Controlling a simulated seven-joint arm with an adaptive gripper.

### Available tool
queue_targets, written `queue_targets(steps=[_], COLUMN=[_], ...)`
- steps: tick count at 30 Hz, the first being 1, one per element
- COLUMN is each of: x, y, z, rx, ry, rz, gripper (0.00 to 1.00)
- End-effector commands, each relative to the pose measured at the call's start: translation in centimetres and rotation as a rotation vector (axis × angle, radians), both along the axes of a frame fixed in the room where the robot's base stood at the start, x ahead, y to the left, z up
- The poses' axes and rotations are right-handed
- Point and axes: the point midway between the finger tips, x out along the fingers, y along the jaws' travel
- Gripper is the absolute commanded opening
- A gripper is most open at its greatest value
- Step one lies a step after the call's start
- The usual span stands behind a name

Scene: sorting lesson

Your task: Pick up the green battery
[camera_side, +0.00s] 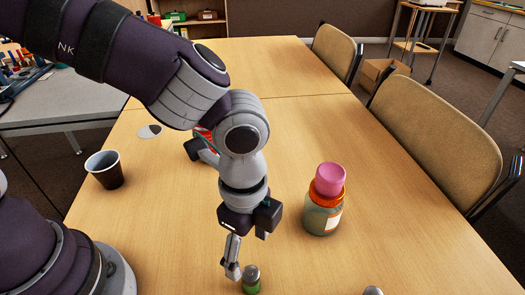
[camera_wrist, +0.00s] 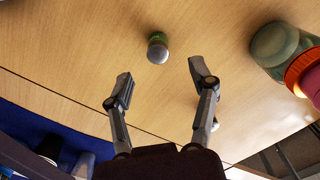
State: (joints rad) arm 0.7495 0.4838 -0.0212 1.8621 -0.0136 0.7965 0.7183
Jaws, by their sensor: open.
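The green battery (camera_side: 251,280) stands upright on the wooden table near the front edge of the side view. It has a silver-grey top, and in the wrist view the battery (camera_wrist: 158,48) shows just beyond and between the fingertips. My gripper (camera_side: 232,271) is close beside it in the side view, its fingers pointing down. In the wrist view my gripper (camera_wrist: 160,80) is open, with one finger on each side and nothing between them. No contact with the battery is visible.
A jar with an orange collar and pink lid (camera_side: 324,200) stands to the right. A dark cup (camera_side: 105,169) stands at the left. A red object (camera_side: 203,136) is partly hidden behind my arm. A small grey-topped item (camera_side: 373,290) shows at the bottom edge. The table's right side is mostly clear.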

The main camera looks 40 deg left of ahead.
Motion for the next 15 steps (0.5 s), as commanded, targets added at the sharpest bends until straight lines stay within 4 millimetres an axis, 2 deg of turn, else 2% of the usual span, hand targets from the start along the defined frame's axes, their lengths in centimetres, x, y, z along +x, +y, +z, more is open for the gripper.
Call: queue_targets(steps=[9, 12, 15], x=[-0.5, -0.4, -0.4], y=[-0.3, -0.3, -0.3], z=[-5.3, -6.4, -6.7], rx=[0.004, 0.003, 0.0], ry=[0.003, 0.001, -0.001], rz=[0.003, 0.004, 0.005], gripper=[0.58, 0.58, 0.58])
